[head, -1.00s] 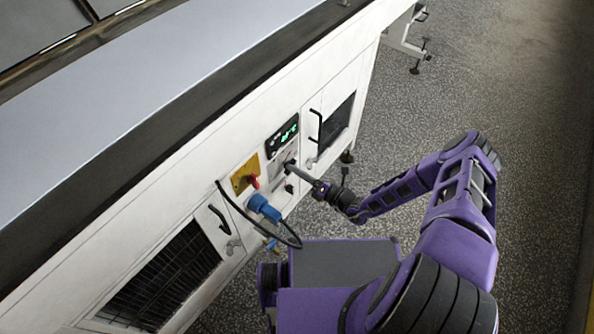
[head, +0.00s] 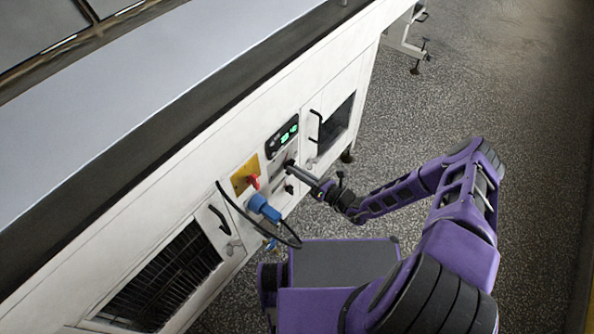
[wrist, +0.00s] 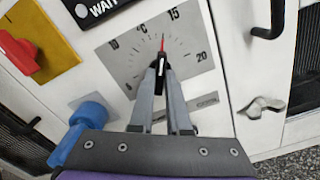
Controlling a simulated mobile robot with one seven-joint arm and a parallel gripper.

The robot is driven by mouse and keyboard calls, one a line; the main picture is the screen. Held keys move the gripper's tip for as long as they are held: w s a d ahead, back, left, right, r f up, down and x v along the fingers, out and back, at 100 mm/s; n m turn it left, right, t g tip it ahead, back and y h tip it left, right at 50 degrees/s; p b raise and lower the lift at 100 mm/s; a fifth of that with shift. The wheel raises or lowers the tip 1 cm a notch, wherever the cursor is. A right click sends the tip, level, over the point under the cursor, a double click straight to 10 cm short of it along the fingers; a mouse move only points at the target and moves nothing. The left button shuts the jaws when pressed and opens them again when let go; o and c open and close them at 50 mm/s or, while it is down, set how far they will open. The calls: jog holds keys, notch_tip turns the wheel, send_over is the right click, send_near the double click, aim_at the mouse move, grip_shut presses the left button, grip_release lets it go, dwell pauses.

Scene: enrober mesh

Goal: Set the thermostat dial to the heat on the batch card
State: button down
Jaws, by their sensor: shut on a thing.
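The thermostat dial (wrist: 163,48) shows in the wrist view on a grey scale plate (wrist: 130,70) marked 10, 15 and 20 with °C. Its red pointer points up, just left of the 15. My gripper (wrist: 160,74) is shut on the dial's knob, and the fingertips hide most of it. I see no batch card in either view.
Left of the dial are a red switch on a yellow plate (head: 240,183) and a blue plug (head: 262,207) with a looping black cable. A black door handle (head: 316,125) is to the right. Speckled floor beside the machine is clear.

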jog(key=c, duration=0.9)
grip_release()
jog(key=shift+d, duration=0.1)
jog(key=v, duration=1.7)
jog(key=shift+s+d+p, duration=0.1)
jog(key=shift+s+p, duration=0.05)
jog(key=shift+p, duration=0.15)
